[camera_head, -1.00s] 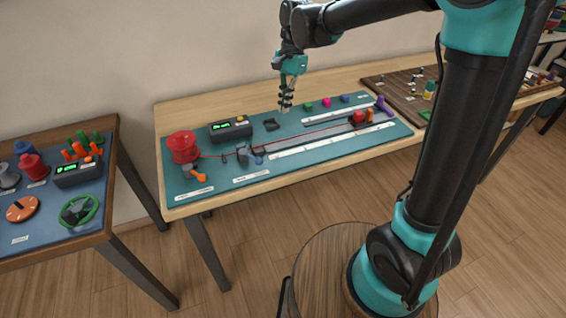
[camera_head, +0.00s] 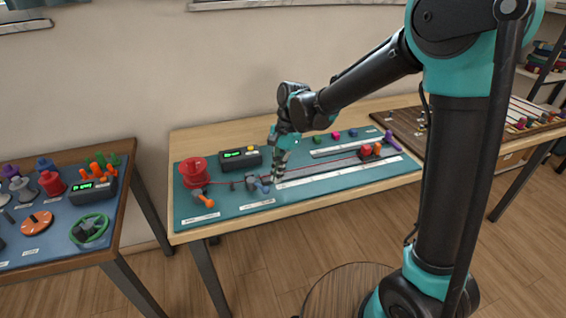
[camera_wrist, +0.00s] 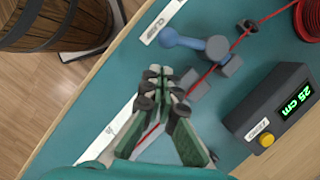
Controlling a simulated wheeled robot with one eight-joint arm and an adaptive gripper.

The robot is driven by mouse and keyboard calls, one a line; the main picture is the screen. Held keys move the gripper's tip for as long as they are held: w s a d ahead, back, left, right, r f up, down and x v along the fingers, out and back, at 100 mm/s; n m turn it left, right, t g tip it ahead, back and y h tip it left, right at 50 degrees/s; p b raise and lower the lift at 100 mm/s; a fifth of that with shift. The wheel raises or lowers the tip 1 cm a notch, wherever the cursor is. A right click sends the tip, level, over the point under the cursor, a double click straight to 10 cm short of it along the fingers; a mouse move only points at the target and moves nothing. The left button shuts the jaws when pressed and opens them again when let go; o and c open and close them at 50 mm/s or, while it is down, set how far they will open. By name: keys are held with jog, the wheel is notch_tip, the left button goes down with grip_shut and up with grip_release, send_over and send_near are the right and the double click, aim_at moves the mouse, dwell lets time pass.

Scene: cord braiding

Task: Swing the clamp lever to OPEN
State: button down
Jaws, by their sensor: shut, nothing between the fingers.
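The clamp lever is a blue handle (camera_wrist: 180,40) with a rounded knob end, joined to a grey-blue pivot in the wrist view. Grey clamp blocks (camera_wrist: 230,66) stand beside the pivot, and the red cord (camera_wrist: 246,34) runs past them. In the head view the lever (camera_head: 263,185) is a small blue shape on the teal board. My gripper (camera_wrist: 162,76) is shut and empty, low over the board, with the lever just beyond its tips in the wrist view. In the head view my gripper (camera_head: 277,178) is just right of the lever; I cannot tell whether they touch.
A grey display box (camera_wrist: 275,112) reading 25 cm, with a yellow button, stands right of my fingers in the wrist view. A red spool (camera_head: 195,171) and an orange handle (camera_head: 206,201) are at the board's left.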

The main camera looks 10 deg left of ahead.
aim_at(267, 193)
jog(key=shift+s+a+f, duration=0.2)
jog(key=shift+s+a, duration=0.25)
jog(key=shift+s, duration=0.35)
jog(key=shift+s+m, duration=0.45)
jog(key=shift+m, duration=0.35)
jog(key=shift+s+a+m+t+y, duration=0.15)
jog(key=shift+s+m+t+y, duration=0.3)
jog(key=shift+s+m, duration=0.55)
jog(key=m, duration=0.1)
jog(key=s+m, duration=0.1)
jog(key=m, duration=0.1)
jog(key=shift+a+t+y, duration=0.25)
jog(key=shift+a, duration=0.1)
jog(key=s+m, duration=0.1)
jog(key=a+m+t, duration=0.1)
jog(key=m, duration=0.1)
jog(key=shift+s+a+m, duration=0.25)
jog(key=shift+s+m, duration=0.05)
jog(key=shift+s, duration=0.1)
jog(key=shift+s+a, duration=0.35)
jog(key=shift+a, duration=0.4)
